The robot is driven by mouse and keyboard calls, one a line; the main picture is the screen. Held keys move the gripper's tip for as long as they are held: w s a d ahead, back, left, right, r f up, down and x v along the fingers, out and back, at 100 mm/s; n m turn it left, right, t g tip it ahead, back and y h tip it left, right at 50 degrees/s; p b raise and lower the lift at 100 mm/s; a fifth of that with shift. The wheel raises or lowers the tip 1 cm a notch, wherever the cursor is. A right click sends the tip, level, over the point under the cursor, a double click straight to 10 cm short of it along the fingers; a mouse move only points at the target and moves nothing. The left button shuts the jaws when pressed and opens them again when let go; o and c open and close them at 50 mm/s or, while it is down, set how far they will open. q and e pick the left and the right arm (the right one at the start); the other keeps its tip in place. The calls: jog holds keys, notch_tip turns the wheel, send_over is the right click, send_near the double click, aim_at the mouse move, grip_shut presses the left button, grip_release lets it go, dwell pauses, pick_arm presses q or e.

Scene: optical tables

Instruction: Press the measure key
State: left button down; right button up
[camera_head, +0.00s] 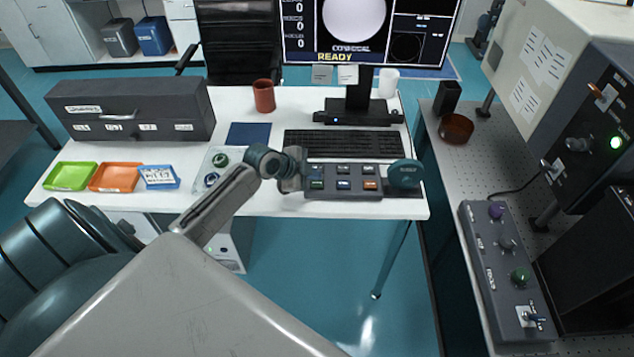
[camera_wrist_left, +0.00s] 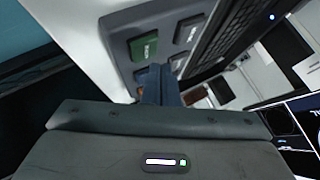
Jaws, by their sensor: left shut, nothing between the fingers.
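A dark grey key panel (camera_head: 343,194) lies on the white desk in front of the keyboard. Its front row has a green key (camera_head: 316,184), a blue key (camera_head: 343,184) and an orange key (camera_head: 370,184), with darker keys behind. The labels are too small to read, so I cannot tell which is the measure key. My left gripper (camera_head: 292,183) is shut and empty at the panel's left end. In the left wrist view its fingers (camera_wrist_left: 157,86) reach over the panel near the green key (camera_wrist_left: 143,47); contact cannot be told. My right gripper is out of view.
A monitor (camera_head: 365,62) reading READY stands behind the keyboard (camera_head: 343,144). Green (camera_head: 70,176), orange (camera_head: 116,177) and blue (camera_head: 159,177) trays lie at the left. Another control box (camera_head: 506,270) is on the right table.

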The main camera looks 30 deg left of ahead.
aim_at(313, 184)
pick_arm(q)
jog(key=shift+f, duration=0.15)
jog(key=shift+f+b, duration=0.3)
jog(key=shift+f+b, duration=0.3)
jog(key=shift+f, duration=0.15)
dwell(0.8)
jog(key=shift+r, duration=0.15)
jog(key=shift+r+p, duration=0.7)
jog(key=shift+r, duration=0.05)
notch_tip(313, 184, up, 5)
jog(key=p, duration=0.4)
dwell(0.9)
